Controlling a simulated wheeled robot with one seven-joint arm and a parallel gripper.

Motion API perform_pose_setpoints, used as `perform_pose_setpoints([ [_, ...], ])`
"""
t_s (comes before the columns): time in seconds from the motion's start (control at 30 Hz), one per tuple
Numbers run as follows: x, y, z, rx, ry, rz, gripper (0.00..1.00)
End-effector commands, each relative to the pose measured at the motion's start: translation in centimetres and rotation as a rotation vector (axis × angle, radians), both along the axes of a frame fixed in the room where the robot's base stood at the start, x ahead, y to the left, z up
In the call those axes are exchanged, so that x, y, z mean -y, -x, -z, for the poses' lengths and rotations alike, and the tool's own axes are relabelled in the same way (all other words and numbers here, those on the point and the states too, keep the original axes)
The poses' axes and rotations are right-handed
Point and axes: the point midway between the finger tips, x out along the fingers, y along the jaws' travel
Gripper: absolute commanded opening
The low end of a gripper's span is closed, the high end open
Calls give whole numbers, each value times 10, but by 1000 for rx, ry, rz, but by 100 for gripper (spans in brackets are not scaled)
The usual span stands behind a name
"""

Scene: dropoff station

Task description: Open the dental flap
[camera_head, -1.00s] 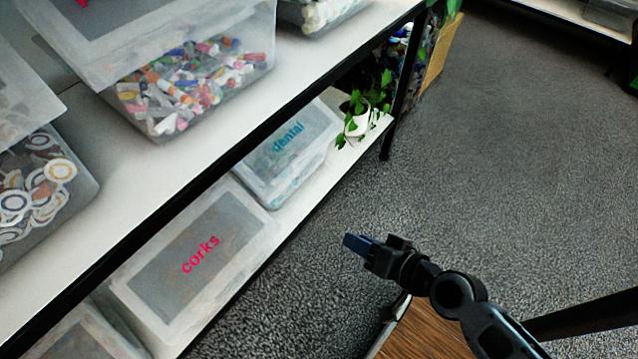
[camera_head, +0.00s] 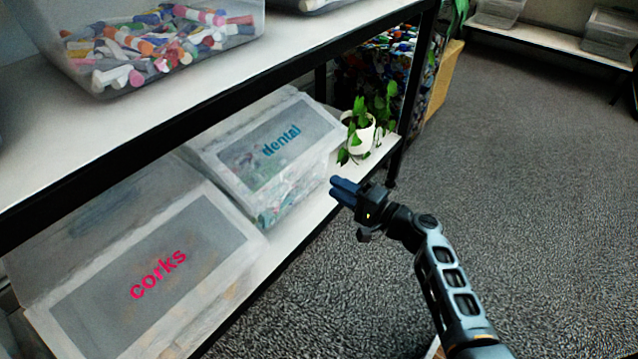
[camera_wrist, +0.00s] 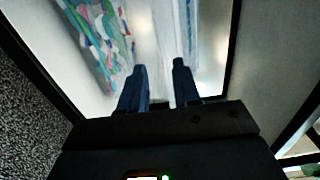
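The dental bin (camera_head: 270,195) is a translucent box on the lower shelf, with colourful contents showing through its side. Its flap (camera_head: 292,152) is a grey panel with "dental" in blue letters, and it lies closed on the sloping top. My gripper (camera_head: 336,188) is in front of the shelf, right of the bin and apart from it, pointing toward the shelf. In the wrist view my gripper (camera_wrist: 160,78) shows two dark blue fingers, apart with nothing between them. The dental bin's see-through side with coloured items (camera_wrist: 98,40) appears beyond the fingers at upper left.
The corks bin (camera_head: 150,275) stands left of the dental bin. A potted plant (camera_head: 362,135) stands to its right, near a black shelf post (camera_head: 398,160). The upper shelf (camera_head: 200,85) overhangs the bins and holds a bin of markers (camera_head: 150,45). Open carpet (camera_head: 510,190) lies to the right.

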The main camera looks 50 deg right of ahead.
Motion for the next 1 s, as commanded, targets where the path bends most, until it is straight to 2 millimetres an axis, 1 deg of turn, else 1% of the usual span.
perform_pose_setpoints([
  [0.03, -1, -8, 0, 1, 1, -4, 32],
  [0.2, -2, -36, 0, 0, 2, -3, 32],
  [0.4, -4, -57, 0, -1, 2, -3, 32],
  [0.53, -4, -63, 0, -2, 1, -1, 32],
  [0.77, -4, -64, 0, -2, 1, -1, 32],
  [0.87, -4, -64, 0, -2, 1, -1, 24],
  [1.0, -4, -64, 0, -2, 1, -1, 11],
])
